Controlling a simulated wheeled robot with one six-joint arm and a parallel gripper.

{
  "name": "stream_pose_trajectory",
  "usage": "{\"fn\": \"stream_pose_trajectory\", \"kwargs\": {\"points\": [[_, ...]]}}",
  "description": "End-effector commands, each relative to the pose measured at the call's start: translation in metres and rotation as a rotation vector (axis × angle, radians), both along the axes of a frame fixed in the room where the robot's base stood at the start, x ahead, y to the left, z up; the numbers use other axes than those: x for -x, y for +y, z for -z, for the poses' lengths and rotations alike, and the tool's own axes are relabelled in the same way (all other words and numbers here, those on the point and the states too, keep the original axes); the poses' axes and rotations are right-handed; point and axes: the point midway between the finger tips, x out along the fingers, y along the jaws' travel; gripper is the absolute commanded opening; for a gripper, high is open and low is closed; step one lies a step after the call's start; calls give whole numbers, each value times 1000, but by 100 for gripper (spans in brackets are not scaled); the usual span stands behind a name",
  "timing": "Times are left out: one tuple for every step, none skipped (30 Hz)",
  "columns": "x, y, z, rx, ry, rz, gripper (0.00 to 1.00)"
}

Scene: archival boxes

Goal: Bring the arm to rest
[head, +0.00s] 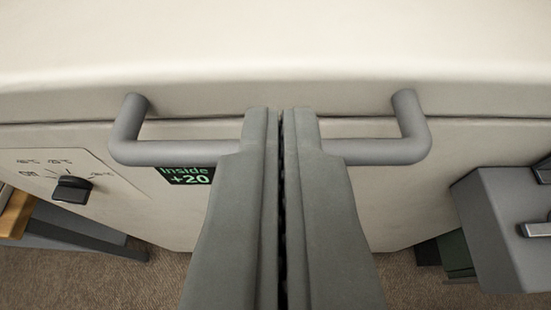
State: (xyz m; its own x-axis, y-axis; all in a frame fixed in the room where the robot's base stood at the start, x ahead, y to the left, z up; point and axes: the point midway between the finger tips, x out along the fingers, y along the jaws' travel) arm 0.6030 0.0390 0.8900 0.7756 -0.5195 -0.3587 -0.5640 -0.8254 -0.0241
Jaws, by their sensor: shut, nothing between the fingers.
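My gripper (281,112) points away from me in the middle of the head view. Its two grey fingers are side by side with only a thin dark gap between them, and nothing shows held. It is in front of a grey bar handle (380,151) on a cream chest-like cabinet (265,65). The fingers hide the middle of the handle. I cannot tell whether they touch it.
The cabinet front has a dial (72,189) at left and a display (186,175) reading "Inside +20". A wooden-topped table (14,215) stands at lower left. A grey box-like unit (500,225) stands close at right. Brown carpet (75,280) shows below.

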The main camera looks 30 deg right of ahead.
Motion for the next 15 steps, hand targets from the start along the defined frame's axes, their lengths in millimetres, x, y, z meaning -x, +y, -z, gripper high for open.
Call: {"fn": "stream_pose_trajectory", "kwargs": {"points": [[5, 4, 2, -1, -1, -3, 0], [8, 6, 3, -1, -1, -3, 0], [11, 8, 4, 0, -1, -3, 0], [13, 9, 5, 0, -1, -2, 0], [15, 10, 6, 0, -1, -2, 0], [17, 12, 7, 0, -1, -1, 0], [18, 12, 7, 0, -1, -1, 0], [19, 13, 8, 0, 0, -1, 0], [20, 14, 8, 0, 0, -1, 0], [21, 14, 8, 0, -1, -1, 0], [21, 15, 8, 0, -2, -1, 0], [22, 15, 9, 0, -2, -1, 0], [22, 15, 9, -1, -1, 0, 0], [23, 14, 8, -2, 1, 0, 0], [24, 13, 8, -4, 6, 1, 0]]}}
